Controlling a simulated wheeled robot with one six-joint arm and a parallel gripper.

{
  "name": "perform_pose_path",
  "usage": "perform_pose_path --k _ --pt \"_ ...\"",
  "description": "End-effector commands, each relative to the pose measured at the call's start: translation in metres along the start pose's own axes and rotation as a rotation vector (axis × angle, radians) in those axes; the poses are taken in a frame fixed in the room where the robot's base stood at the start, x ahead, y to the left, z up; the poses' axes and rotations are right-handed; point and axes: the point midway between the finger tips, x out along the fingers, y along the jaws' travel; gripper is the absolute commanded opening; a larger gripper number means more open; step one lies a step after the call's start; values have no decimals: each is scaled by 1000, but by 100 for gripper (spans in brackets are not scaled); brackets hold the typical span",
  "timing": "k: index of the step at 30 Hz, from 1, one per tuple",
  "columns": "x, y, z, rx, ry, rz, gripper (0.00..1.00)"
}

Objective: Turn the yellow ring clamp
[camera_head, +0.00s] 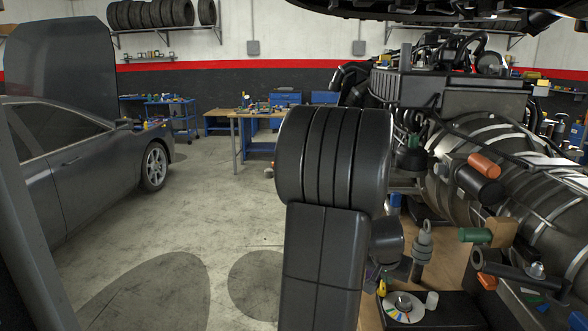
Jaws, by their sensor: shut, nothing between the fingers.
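I cannot make out a yellow ring clamp for certain. A small yellow piece (382,288) shows low in the view, beside a pale round disc (403,306); its shape is too small to tell. The large engine (490,150) fills the right side, with ribbed grey casing, hoses and orange and green cylindrical parts. My dark arm links stand in the middle, in front of the engine's left side, and hide part of it. I cannot pick out my gripper or its fingers.
A grey car (70,160) with its hood raised stands at the left. A wooden-topped workbench (250,112) is behind, with blue cabinets beyond. The concrete floor (190,225) between car and engine is clear.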

Motion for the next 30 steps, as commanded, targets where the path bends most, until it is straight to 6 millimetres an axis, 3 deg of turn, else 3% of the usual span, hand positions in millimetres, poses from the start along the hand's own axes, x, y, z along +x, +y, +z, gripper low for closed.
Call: perform_pose_path --k 7,13,30 --pt "32 0 19 0 -3 0 0" --pt "48 0 26 0 0 -1 0" --pt "51 0 28 0 -1 0 0"
